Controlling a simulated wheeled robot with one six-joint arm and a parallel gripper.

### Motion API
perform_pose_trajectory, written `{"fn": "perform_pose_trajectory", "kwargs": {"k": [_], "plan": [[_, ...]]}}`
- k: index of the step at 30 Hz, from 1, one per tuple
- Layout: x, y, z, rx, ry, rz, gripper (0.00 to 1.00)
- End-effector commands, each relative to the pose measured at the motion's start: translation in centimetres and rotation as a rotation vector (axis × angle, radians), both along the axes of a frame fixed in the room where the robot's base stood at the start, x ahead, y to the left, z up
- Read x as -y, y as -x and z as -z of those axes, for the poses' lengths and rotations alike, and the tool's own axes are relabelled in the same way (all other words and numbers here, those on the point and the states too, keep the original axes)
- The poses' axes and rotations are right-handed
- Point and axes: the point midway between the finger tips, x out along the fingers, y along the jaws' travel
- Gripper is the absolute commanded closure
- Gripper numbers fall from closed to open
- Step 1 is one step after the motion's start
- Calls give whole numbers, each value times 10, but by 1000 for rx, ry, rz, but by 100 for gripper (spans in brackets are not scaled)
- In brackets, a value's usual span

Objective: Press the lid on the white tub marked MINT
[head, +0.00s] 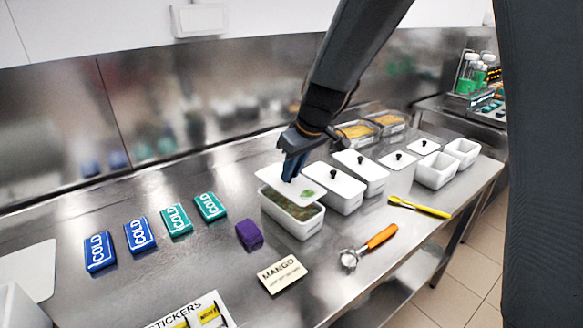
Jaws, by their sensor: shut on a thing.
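A white tub (291,222) with green-brown contents stands near the middle of the steel counter. A white lid (268,177) with a small green mark sits over it, tilted and raised at the back, with the contents showing along the front. Whether the lid touches the rim, I cannot tell. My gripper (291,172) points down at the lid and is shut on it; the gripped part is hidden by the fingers. Any MINT marking on the tub is too small to read.
Two lidded white tubs (335,202) stand close on the right, then loose lids (398,160) and open tubs (436,175). In front lie a scoop (371,244), a yellow-handled tool (420,207), a MANGO card (283,274) and a purple block (249,235). COLD packs (139,235) lie left.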

Motion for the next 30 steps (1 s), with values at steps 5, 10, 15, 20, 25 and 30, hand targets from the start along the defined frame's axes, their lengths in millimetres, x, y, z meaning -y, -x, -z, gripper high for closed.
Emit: {"fn": "perform_pose_trajectory", "kwargs": {"k": [5, 10, 15, 20, 25, 30], "plan": [[0, -1, 18, -1, 1, -1, 100], [0, 0, 34, -1, 0, 0, 100], [0, -1, 46, 0, 0, 0, 100], [0, 0, 50, 1, 0, -1, 100], [0, 0, 49, 1, 0, -1, 100], [0, 0, 49, 0, 0, -1, 100]]}}
